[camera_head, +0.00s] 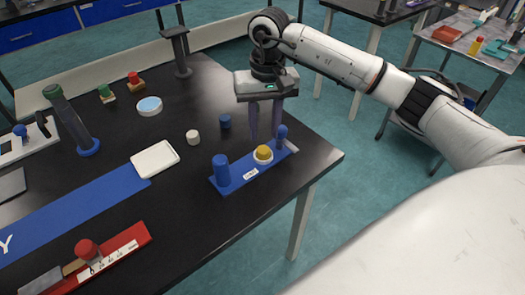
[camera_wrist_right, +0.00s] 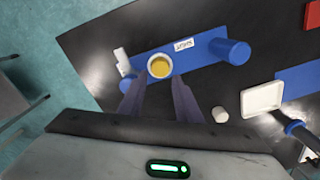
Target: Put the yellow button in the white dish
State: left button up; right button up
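The yellow button (camera_head: 263,153) sits in a white ring on a blue base plate (camera_head: 236,178), between a thick blue post and a thinner blue post. The yellow button also shows in the right wrist view (camera_wrist_right: 159,67), just beyond the fingertips. My right gripper (camera_head: 265,138) points down above the button, its two fingers apart and nothing between them. In the wrist view its fingers (camera_wrist_right: 157,84) lie on the near side of the button. The white dish (camera_head: 155,159), shallow and square with rounded corners, lies empty left of the base plate; it also shows in the wrist view (camera_wrist_right: 262,99). My left gripper is not seen.
A small white cylinder (camera_head: 193,137) and a dark blue one (camera_head: 225,121) stand between the dish and my gripper. A round white dish with a blue inside (camera_head: 149,106) stands behind. A red tray (camera_head: 110,258) lies at the front left. The table edge is close to the blue base.

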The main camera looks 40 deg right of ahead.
aim_at(264, 150)
jog(key=shift+s+a+f+p, duration=0.1)
jog(key=shift+f+p, duration=0.2)
jog(key=shift+f, duration=1.1)
jog(key=shift+a+f+p, duration=0.1)
jog(key=shift+f+p, duration=0.15)
jog(key=shift+f, duration=1.1)
jog(key=c, duration=0.8)
